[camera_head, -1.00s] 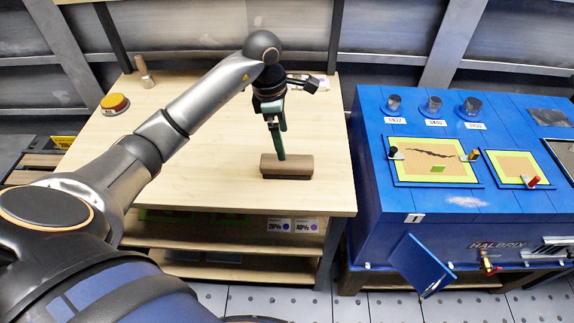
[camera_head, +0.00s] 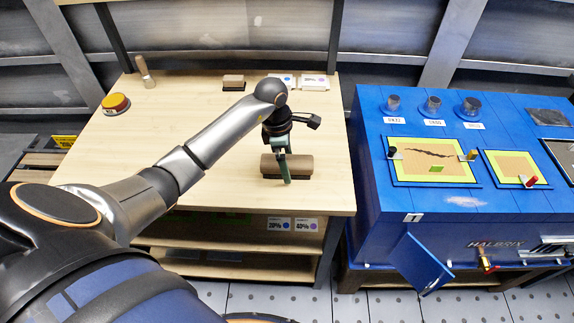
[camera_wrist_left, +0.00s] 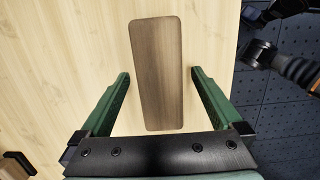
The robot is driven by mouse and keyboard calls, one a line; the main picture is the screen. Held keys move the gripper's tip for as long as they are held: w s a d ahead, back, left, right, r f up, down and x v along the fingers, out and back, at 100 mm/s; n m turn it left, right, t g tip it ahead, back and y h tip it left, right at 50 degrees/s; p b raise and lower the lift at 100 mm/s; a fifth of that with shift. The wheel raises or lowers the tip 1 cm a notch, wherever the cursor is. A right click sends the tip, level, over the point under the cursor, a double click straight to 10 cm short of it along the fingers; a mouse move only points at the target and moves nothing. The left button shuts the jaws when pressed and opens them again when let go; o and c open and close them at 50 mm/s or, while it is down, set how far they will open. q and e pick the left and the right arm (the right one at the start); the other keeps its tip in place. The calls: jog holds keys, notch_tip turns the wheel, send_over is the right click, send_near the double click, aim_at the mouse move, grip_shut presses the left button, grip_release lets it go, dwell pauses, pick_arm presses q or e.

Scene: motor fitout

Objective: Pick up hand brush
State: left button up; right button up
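The hand brush (camera_head: 300,165) is a brown wooden block lying near the front edge of the pale wooden table. It also shows in the left wrist view (camera_wrist_left: 158,72), its long top face pointing away from the wrist. My left gripper (camera_head: 286,180) is over the brush, its fingers pointing down. In the left wrist view the gripper (camera_wrist_left: 160,90) has its two green fingers wide apart, one on each side of the brush, with clear gaps between them and it. The gripper is open and empty. My right gripper does not show clearly in the head view.
The table (camera_head: 215,130) is mostly clear. A smaller brown block (camera_head: 233,82) stands at its back, beside labels. The blue machine (camera_head: 460,200) stands at the right.

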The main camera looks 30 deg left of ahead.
pick_arm(q)
grip_shut()
dwell(0.6)
jog(key=shift+r, duration=0.15)
jog(key=shift+r, duration=0.65)
jog(key=s+d+r+b, duration=0.1)
jog(key=s+d+r, duration=0.7)
jog(key=d+r, duration=0.3)
jog(key=shift+d+r, duration=0.25)
